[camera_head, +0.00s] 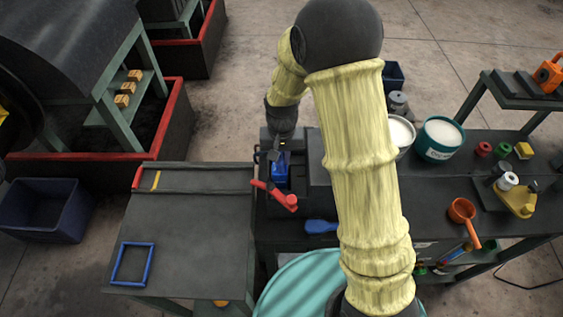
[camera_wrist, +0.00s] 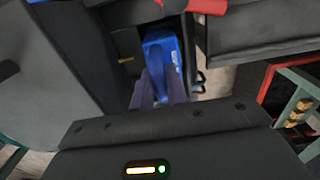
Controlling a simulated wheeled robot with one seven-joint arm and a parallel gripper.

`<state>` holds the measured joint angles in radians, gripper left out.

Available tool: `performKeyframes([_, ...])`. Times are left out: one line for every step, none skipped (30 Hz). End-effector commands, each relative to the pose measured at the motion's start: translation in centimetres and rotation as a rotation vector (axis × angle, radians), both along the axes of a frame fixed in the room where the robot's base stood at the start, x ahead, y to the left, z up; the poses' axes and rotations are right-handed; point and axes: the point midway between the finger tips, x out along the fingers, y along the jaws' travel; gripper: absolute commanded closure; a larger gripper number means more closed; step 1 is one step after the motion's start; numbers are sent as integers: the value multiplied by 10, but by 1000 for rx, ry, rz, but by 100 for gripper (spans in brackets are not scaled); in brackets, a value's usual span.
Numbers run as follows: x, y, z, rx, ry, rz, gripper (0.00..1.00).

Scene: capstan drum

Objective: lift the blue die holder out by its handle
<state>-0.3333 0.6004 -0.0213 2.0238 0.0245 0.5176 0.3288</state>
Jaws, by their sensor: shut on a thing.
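The blue die holder (camera_head: 279,174) sits in a narrow dark box-like opening of the machine, left of my arm in the head view. In the wrist view the die holder (camera_wrist: 168,50) stands between dark walls, just beyond my fingers. My gripper (camera_head: 281,146) points down at its top end. In the wrist view my gripper (camera_wrist: 162,88) has its two dark fingers closed at the holder's near end, where the handle is. The fingers hide most of the handle. I cannot tell whether the holder is clear of its seat.
A red lever (camera_head: 274,194) lies close in front of the opening. A side table (camera_head: 190,230) with a blue square outline (camera_head: 133,264) stands at left, mostly bare. A blue-handled tool (camera_head: 320,227), two buckets (camera_head: 440,138) and an orange ladle (camera_head: 462,212) are on the right.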

Motion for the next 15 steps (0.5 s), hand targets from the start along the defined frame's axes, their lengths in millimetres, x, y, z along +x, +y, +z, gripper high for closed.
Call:
performKeyframes([2, 1, 7, 3, -9, 0, 100])
performKeyframes([2, 1, 12, 3, -9, 0, 100])
performKeyframes([2, 1, 18, 3, -9, 0, 100])
performKeyframes([2, 1, 23, 4, -10, 0, 100])
performKeyframes([2, 1, 28, 3, -9, 0, 100])
performKeyframes([2, 1, 35, 4, -10, 0, 100])
performKeyframes([2, 1, 40, 3, -9, 0, 100])
performKeyframes([2, 1, 45, 4, -10, 0, 100])
performKeyframes([2, 1, 51, 3, -9, 0, 100])
performKeyframes([1, 1, 56, 3, -8, 0, 100])
performKeyframes([2, 1, 60, 3, -9, 0, 100])
performKeyframes([2, 1, 65, 3, -7, 0, 100])
performKeyframes([2, 1, 68, 3, -7, 0, 100])
performKeyframes([2, 1, 71, 3, -7, 0, 100])
performKeyframes([1, 0, 74, 2, -6, 0, 100])
